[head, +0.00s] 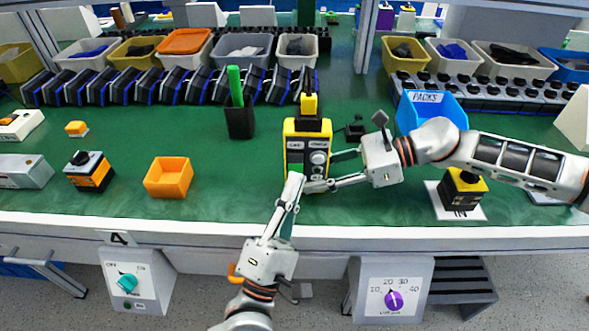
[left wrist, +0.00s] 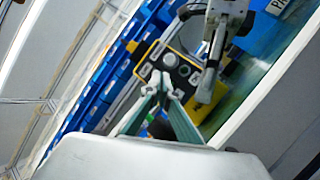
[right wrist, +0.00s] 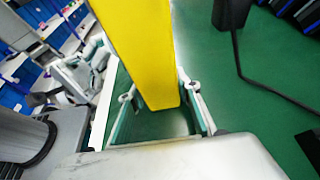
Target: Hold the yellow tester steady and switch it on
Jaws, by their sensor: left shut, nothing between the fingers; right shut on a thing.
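The yellow tester (head: 304,152) stands upright on the green bench, with a dark face and a round grey knob (head: 318,158). My right gripper (head: 319,172) is shut on the tester's body from the right side; in the right wrist view the yellow body (right wrist: 140,45) is between its fingers. My left gripper (head: 296,178) is shut and empty, just in front of the tester's lower left face. In the left wrist view the closed left fingertips (left wrist: 160,82) are close to the tester's face and knob (left wrist: 168,59). I cannot tell whether they touch it.
A black cup with a green pen (head: 238,115) and an orange tray (head: 168,178) stand left of the tester. A blue PACKS bin (head: 430,108) and a yellow-black block on a white plate (head: 462,190) are at right. The bench's front edge runs below my right arm.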

